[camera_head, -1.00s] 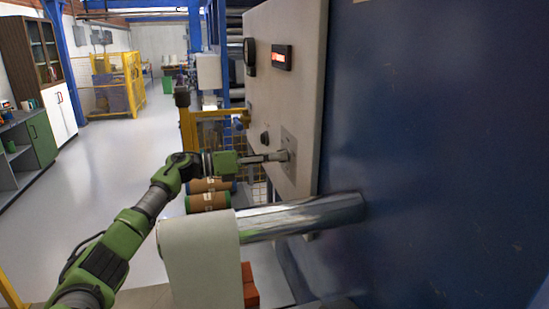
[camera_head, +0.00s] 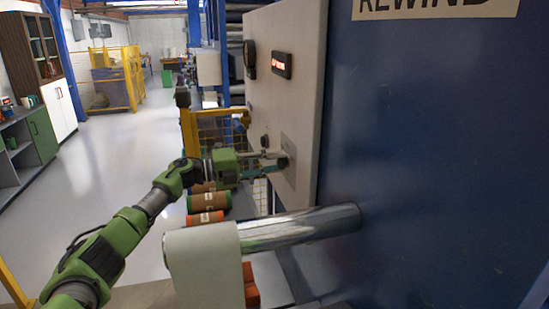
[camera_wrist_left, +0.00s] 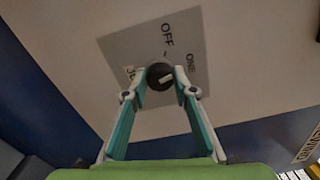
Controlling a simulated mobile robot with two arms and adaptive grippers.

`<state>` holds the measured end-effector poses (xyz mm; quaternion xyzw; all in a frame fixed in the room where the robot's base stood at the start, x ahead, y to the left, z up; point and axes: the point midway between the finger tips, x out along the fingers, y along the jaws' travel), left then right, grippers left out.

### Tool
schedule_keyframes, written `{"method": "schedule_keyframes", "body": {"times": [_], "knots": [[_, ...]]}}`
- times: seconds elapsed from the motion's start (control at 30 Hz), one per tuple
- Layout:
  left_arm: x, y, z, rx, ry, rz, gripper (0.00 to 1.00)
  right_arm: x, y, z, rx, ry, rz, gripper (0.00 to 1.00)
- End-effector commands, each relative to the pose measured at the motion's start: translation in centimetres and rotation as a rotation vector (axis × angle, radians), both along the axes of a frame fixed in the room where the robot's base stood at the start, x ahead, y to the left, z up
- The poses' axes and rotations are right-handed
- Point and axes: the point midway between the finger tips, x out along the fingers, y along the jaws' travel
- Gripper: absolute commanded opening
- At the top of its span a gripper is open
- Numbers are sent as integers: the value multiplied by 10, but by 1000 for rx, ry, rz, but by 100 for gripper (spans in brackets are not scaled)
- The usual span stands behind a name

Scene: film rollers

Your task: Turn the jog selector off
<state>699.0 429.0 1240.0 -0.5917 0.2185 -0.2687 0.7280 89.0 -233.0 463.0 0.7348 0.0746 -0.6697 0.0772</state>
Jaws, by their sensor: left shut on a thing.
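The jog selector is a small dark round knob (camera_wrist_left: 160,76) with a pale mark, on a grey plate (camera_wrist_left: 184,50) on the pale control panel. The plate reads "OFF" at its top, "ONE" at the right and a partly hidden label at the left. In the left wrist view my left gripper (camera_wrist_left: 160,88) has its two fingertips around the knob, shut on it. In the head view the left gripper (camera_head: 279,160) reaches to the grey plate (camera_head: 288,149) low on the panel (camera_head: 290,100). My right gripper is not in view.
A shiny metal roller (camera_head: 295,229) with a white roll (camera_head: 203,265) juts out below the arm. A large blue machine wall (camera_head: 430,150) stands at the right. A red lit display (camera_head: 281,65) sits higher on the panel. Open floor (camera_head: 115,160) lies to the left.

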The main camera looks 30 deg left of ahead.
Motion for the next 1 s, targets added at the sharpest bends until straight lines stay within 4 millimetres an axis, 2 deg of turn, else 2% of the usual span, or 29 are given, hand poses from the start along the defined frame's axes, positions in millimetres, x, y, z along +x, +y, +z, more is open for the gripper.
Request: {"method": "schedule_keyframes", "body": {"times": [0.03,0.5,1.0], "knots": [[0,1,4,-34,29,4,4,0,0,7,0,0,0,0],[1,2,4,-368,313,5,4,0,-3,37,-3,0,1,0],[0,2,1,-590,502,5,4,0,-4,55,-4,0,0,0]]}}
